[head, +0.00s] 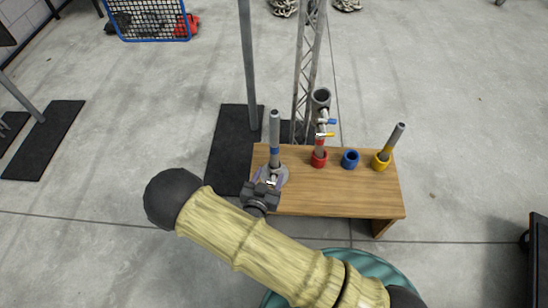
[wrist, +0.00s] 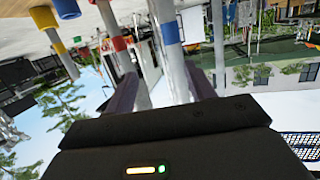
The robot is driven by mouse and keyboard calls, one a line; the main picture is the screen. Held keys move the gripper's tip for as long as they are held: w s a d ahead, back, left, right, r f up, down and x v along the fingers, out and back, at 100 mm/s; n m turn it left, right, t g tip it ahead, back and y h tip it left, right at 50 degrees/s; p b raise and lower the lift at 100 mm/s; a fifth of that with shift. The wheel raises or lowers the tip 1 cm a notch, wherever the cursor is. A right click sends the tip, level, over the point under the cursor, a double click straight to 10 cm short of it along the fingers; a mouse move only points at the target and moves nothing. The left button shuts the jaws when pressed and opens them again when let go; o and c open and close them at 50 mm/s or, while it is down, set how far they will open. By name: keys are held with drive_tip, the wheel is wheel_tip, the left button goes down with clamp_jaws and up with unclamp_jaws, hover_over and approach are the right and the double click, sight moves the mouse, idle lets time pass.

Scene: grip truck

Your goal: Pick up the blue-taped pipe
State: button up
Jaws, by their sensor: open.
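The blue-taped pipe (head: 275,127) is a grey metal pipe with a blue band, standing upright near the left end of a wooden bench (head: 330,200). Its foot is at a grey round base (head: 284,171). My gripper (head: 270,180) is open at the near side of the pipe, low by its foot. In the wrist view, the pipe's blue band (wrist: 170,32) shows beyond my gripper (wrist: 161,92), and the grey pipe runs between the two spread fingers. I cannot tell whether either finger touches it. My gripper partly hides the pipe's foot in the head view.
A metal truss (head: 305,70) and a grey post (head: 249,65) rise behind the bench.

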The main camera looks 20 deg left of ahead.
sight(273, 149)
drive_tip(key=s+f+t, duration=0.1)
drive_tip(key=s+a+f+n+t+y+b, duration=0.1)
drive_tip(key=s, duration=0.1)
drive_tip(key=shift+a+f, duration=0.1)
drive_tip(key=shift+f, duration=0.2)
drive_tip(key=w+b, duration=0.1)
drive_tip(key=w, duration=0.7)
drive_tip(key=w+a+b, duration=0.1)
drive_tip(key=w, duration=0.3)
drive_tip(key=shift+w+b, duration=0.15)
drive_tip(key=shift+b, duration=0.15)
drive_tip(key=shift+d, duration=0.1)
